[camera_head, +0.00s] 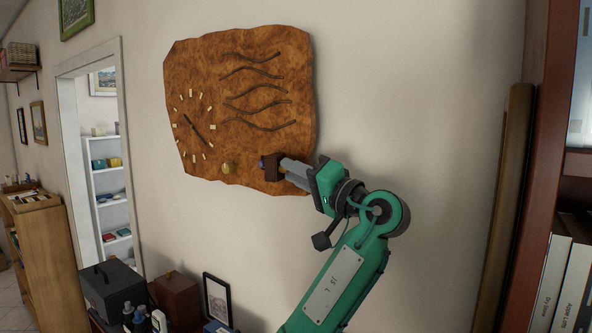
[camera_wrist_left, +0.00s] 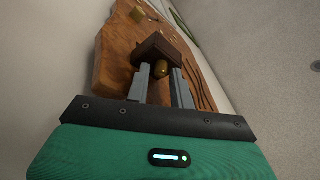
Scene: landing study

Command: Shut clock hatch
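The clock (camera_head: 240,75) is a wavy-edged slab of burl wood on the wall, with a dial at left and carved wavy lines at right. It also shows in the wrist view (camera_wrist_left: 115,65). A small dark brown hatch piece (camera_head: 271,168) stands out from its lower right; it shows in the wrist view (camera_wrist_left: 165,45) with a brass knob (camera_wrist_left: 160,69) below it. My left gripper (camera_head: 285,170) is at this piece. In the wrist view its two grey fingers (camera_wrist_left: 159,80) stand apart, either side of the knob. Whether they touch is unclear. My right gripper is out of view.
A round brass knob (camera_head: 228,168) sits on the clock's lower edge. Below are a black case (camera_head: 113,290), a brown box (camera_head: 175,298) and a framed picture (camera_head: 217,298). A bookcase (camera_head: 540,190) stands at right.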

